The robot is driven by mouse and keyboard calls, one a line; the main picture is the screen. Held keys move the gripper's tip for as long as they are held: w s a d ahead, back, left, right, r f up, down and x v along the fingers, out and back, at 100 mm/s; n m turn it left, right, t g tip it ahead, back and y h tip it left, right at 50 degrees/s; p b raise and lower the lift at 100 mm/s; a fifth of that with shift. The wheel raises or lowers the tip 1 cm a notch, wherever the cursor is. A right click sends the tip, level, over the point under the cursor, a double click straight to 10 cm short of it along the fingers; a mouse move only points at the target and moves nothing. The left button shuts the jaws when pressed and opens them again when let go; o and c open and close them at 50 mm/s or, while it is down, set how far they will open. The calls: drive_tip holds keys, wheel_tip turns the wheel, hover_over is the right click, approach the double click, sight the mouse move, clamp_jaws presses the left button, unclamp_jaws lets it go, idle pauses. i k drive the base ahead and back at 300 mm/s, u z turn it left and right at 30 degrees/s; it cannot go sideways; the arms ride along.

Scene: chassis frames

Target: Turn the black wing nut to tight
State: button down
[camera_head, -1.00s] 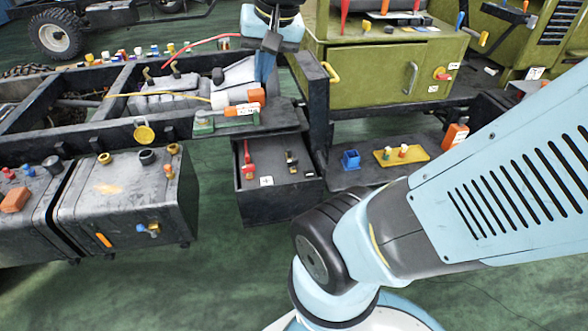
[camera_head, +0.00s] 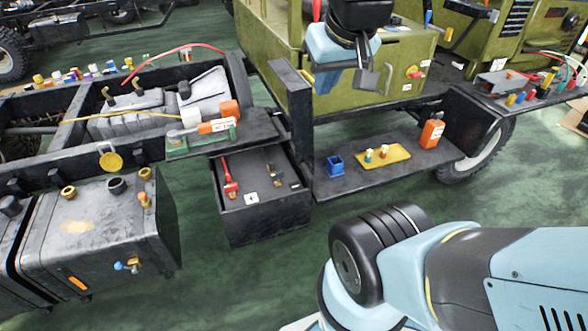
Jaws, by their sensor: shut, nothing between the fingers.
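My gripper (camera_head: 367,82) hangs at the top centre, in front of the green cabinet's face in the picture. Its fingers are shut with nothing visible between them. I cannot make out a black wing nut for certain. The open dark box (camera_head: 262,208) below the frame, left of centre, holds a red-handled part (camera_head: 230,182), a small brass-and-dark part (camera_head: 272,173) and a white label. Another small dark piece in it is too small to identify. My gripper is well up and to the right of this box, touching nothing that I can see.
A dark shelf (camera_head: 335,190) right of the box carries a blue cup (camera_head: 334,165), a yellow plate (camera_head: 385,157) and an orange container (camera_head: 432,133). The grey tank (camera_head: 115,225) stands left. A dark upright post (camera_head: 291,110) rises between box and gripper. Green floor is open in front.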

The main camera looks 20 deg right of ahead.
sight(274, 178)
drive_tip(key=z, duration=0.3)
drive_tip(key=k, duration=0.35)
drive_tip(key=u, duration=1.3)
